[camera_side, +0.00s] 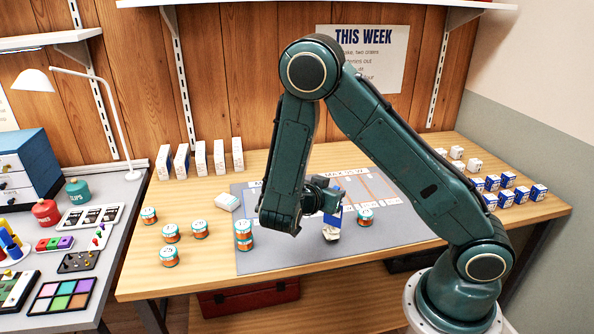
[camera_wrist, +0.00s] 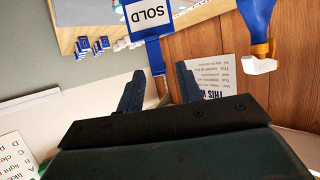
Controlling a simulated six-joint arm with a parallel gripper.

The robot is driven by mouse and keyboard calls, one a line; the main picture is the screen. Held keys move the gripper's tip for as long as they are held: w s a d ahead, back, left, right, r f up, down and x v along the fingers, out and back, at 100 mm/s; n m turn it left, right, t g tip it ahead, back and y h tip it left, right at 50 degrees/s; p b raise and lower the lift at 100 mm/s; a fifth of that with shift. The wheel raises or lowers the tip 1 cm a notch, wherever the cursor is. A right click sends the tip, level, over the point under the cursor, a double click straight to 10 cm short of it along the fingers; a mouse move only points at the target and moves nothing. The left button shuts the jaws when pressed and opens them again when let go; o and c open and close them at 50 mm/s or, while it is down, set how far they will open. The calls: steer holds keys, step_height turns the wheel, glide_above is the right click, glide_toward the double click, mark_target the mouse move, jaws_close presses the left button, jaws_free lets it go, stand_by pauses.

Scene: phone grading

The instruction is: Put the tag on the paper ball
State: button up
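The tag (camera_wrist: 150,17), a white SOLD plate with a blue border and blue stem, shows at the top of the wrist view. Its stem runs down between the dark fingers of my gripper (camera_wrist: 160,75). The fingertips look apart on either side of the stem, and I cannot tell whether they touch it. In the side view my gripper (camera_side: 322,198) is above the grey mat. A small pale, irregular thing (camera_side: 331,233) is just below it, with blue above; it may be the paper ball, but it is too small and partly covered to be sure.
The grey mat (camera_side: 270,262) lies on the wooden table. Several striped tins (camera_side: 169,256) stand to the left, one pair stacked (camera_side: 243,235), and one (camera_side: 365,217) just right of my gripper. Blue-white boxes (camera_side: 507,180) fill the right. A blue thing with a white tip (camera_wrist: 258,65) is in the wrist view.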

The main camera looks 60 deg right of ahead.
steer(key=v, duration=0.8)
steer(key=shift+a, duration=0.15)
steer(key=shift+r, duration=0.1)
stand_by(0.4)
steer(key=s+a+r+n+t+y, duration=0.2)
steer(key=s+r+n+y, duration=0.4)
steer(key=n, duration=0.3)
steer(key=s+a+r+n+t+y, duration=0.3)
steer(key=s+a+r+n+y, duration=0.1)
steer(key=s+r+n+y, duration=0.3)
steer(key=shift+s+a+r+n+t, duration=0.3)
steer(key=shift+s+a+r+n, duration=0.1)
steer(key=shift+s+r+n, duration=0.6)
steer(key=shift+w, duration=0.1)
stand_by(0.8)
